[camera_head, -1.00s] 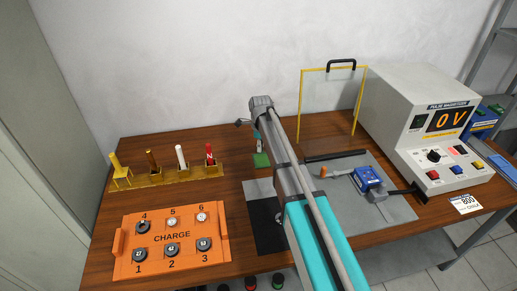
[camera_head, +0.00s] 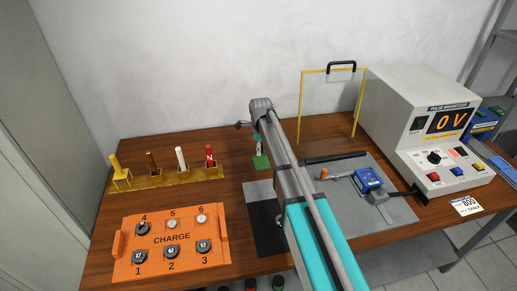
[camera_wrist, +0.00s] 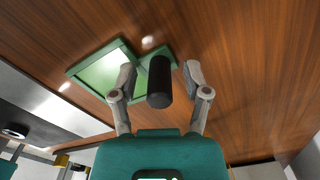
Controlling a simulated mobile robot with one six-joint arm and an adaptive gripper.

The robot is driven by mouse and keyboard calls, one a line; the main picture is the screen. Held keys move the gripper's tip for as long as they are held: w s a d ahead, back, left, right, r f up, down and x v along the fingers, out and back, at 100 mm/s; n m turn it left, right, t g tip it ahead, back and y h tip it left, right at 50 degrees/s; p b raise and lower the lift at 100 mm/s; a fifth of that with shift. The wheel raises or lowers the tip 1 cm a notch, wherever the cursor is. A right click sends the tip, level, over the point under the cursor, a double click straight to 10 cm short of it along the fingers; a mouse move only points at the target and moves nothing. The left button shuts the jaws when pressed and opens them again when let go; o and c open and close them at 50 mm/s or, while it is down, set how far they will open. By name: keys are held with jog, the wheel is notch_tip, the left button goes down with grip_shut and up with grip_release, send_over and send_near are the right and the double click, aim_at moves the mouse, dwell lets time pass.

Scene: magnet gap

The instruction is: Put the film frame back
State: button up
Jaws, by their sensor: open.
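The film frame, a flat green frame with a pale green pane (camera_wrist: 108,76), lies on the wooden table in the wrist view. A black cylindrical grip (camera_wrist: 159,82) rises from its right part. My gripper (camera_wrist: 160,80) is open, with one finger on each side of the black grip and a visible gap on both sides. I cannot tell how deep the fingers reach along it. In the head view a corner of the green frame (camera_head: 261,162) shows, and my arm hides the rest and most of the gripper.
An orange CHARGE tray (camera_head: 126,262) with several round pieces is at front left. A brass rack (camera_head: 150,182) with upright rods stands behind it. A grey mat (camera_head: 395,210) with a blue device (camera_head: 367,180), a yellow-edged clear screen (camera_head: 302,105) and the pulse magnetizer (camera_head: 385,112) are at right.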

jog(key=shift+r, duration=0.15)
notch_tip(320, 180, up, 12)
jog(key=p, duration=1.2)
dwell(0.7)
jog(key=shift+d, duration=0.1)
jog(key=s+d+n, duration=0.7)
jog(key=s+n, duration=0.3)
jog(key=s, duration=0.3)
jog(key=s+d+n, duration=0.8)
jog(key=s+n, duration=0.3)
jog(key=s, duration=0.2)
jog(key=shift+s+d, duration=0.2)
jog(key=shift+s, duration=0.1)
